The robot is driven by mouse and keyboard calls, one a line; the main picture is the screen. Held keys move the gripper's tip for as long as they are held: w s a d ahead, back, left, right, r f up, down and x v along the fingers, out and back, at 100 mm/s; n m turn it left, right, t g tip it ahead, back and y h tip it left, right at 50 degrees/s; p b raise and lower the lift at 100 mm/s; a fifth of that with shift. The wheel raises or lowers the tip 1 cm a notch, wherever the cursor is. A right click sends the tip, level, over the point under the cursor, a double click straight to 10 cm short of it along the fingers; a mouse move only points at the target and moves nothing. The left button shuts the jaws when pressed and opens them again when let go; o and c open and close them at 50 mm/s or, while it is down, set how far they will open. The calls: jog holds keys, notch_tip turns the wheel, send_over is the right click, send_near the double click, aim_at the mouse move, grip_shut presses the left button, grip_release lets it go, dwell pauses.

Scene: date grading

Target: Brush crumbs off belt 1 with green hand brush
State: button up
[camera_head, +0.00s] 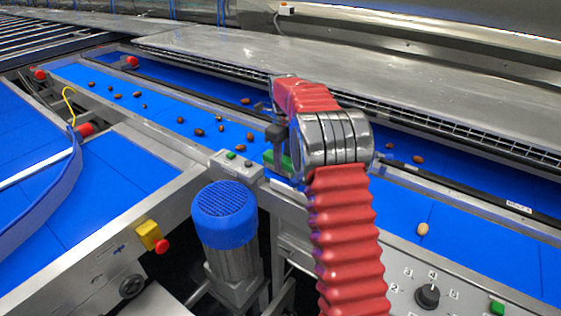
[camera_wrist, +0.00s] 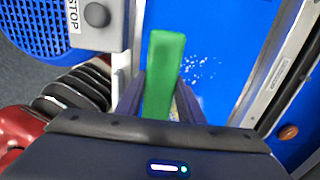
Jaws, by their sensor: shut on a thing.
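The green hand brush (camera_wrist: 165,65) is in my gripper (camera_wrist: 160,98), with the fingers shut on both sides of it. It also shows in the head view as a small green piece (camera_head: 284,162), mostly hidden by my arm. Pale crumbs (camera_wrist: 193,66) lie on the blue belt (camera_wrist: 225,25) just right of the brush in the wrist view. The brush is over the belt near its metal edge; I cannot tell whether it touches the surface. In the head view the same belt (camera_head: 160,108) runs from upper left to lower right.
Several brown dates (camera_head: 199,132) are scattered on the belts. A blue motor (camera_head: 224,215), a small button box (camera_head: 236,165) and a control panel with a knob (camera_head: 427,296) stand along the near edge. A metal rail (camera_wrist: 275,70) borders the belt on the right.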

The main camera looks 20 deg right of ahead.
jog(key=shift+f, duration=0.95)
dwell(0.6)
jog(key=shift+w+d, duration=0.1)
jog(key=shift+w+d+r, duration=0.1)
jog(key=shift+w+d, duration=0.35)
jog(key=shift+d, duration=0.25)
jog(key=shift+w+d, duration=0.45)
jog(key=shift+d, duration=0.25)
jog(key=shift+w+d+f, duration=0.1)
jog(key=shift+w+d, duration=0.4)
jog(key=shift+d, duration=0.25)
jog(key=shift+w+d+f, duration=0.1)
jog(key=shift+w+d, duration=0.4)
jog(key=shift+d, duration=0.25)
jog(key=shift+d, duration=0.15)
jog(key=shift+w+d, duration=0.5)
jog(key=shift+d, duration=0.2)
jog(key=shift+w+d, duration=0.45)
jog(key=shift+d, duration=0.2)
